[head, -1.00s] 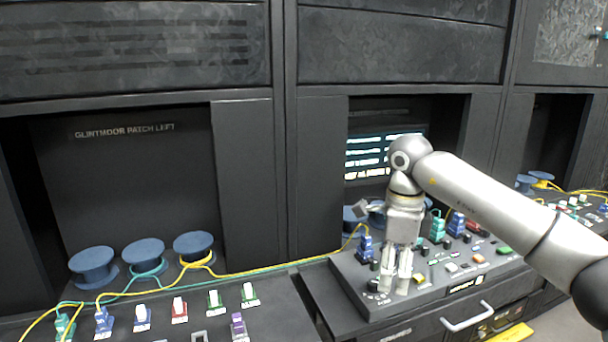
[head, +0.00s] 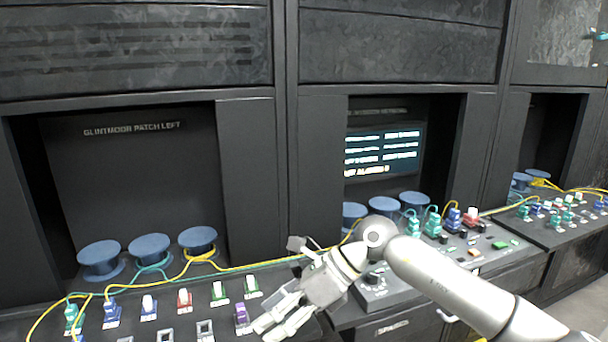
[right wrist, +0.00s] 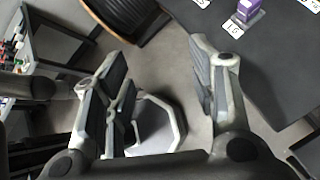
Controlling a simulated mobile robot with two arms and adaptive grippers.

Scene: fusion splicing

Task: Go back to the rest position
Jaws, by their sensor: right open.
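My right gripper (head: 282,322) hangs low in the head view, in front of the right end of the left patch panel. Its arm comes in from the lower right. In the right wrist view its fingers (right wrist: 168,90) are spread wide with nothing between them, above the floor. My left gripper is not in view.
The left panel (head: 180,322) carries several coloured connectors and a purple one (head: 242,316), also seen in the right wrist view (right wrist: 247,10). Blue spools (head: 149,249) stand behind it. The middle console (head: 385,297) has cabled connectors and a lit screen (head: 384,150). Open floor (right wrist: 180,60) lies below the gripper.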

